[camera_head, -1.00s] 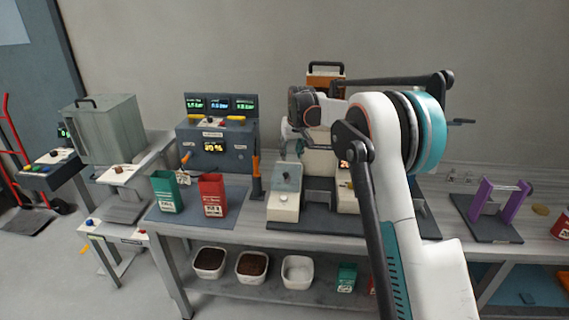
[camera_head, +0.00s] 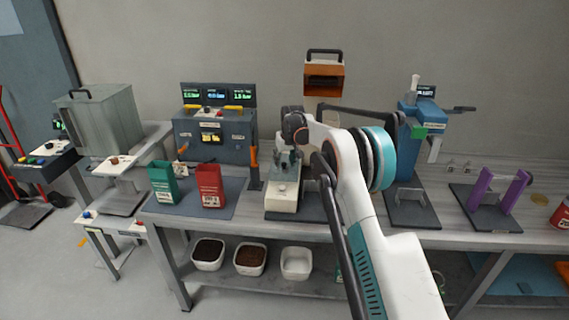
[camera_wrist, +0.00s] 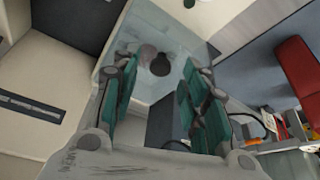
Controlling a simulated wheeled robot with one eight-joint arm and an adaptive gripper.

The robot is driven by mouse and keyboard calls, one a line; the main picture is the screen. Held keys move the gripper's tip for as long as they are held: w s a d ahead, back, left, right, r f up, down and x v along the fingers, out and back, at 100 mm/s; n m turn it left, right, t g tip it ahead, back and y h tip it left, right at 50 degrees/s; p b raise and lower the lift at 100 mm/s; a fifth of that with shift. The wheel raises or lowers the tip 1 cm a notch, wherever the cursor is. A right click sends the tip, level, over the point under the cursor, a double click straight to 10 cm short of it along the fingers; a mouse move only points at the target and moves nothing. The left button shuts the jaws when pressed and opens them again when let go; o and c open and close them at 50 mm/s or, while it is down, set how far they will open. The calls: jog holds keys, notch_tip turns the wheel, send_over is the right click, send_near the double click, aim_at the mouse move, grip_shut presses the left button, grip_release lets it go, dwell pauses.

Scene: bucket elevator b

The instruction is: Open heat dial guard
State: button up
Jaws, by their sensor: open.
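The heat dial guard (camera_wrist: 145,28) is a clear, pale bluish cover in the wrist view, beyond my fingertips. A dark round dial (camera_wrist: 160,66) shows through or behind it. The guard is on the small white unit (camera_head: 283,200) near the front of the bench in the head view, where my gripper partly hides it. My gripper (camera_head: 287,160) is above that unit, pointing down. Its two teal-padded fingers (camera_wrist: 158,80) are open, apart on either side of the dial in the wrist view, with nothing held. I cannot tell whether they touch the guard.
A red bag (camera_head: 210,187) and a green bag (camera_head: 163,183) stand on the mat to the left, before a grey control box (camera_head: 215,140). An orange-handled tool (camera_head: 254,165) stands close left of my gripper. A blue press (camera_head: 420,125) stands to the right.

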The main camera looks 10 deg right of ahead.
jog(key=shift+w+f, duration=0.2)
jog(key=shift+f, duration=0.3)
grip_shut()
jog(key=shift+r, duration=0.1)
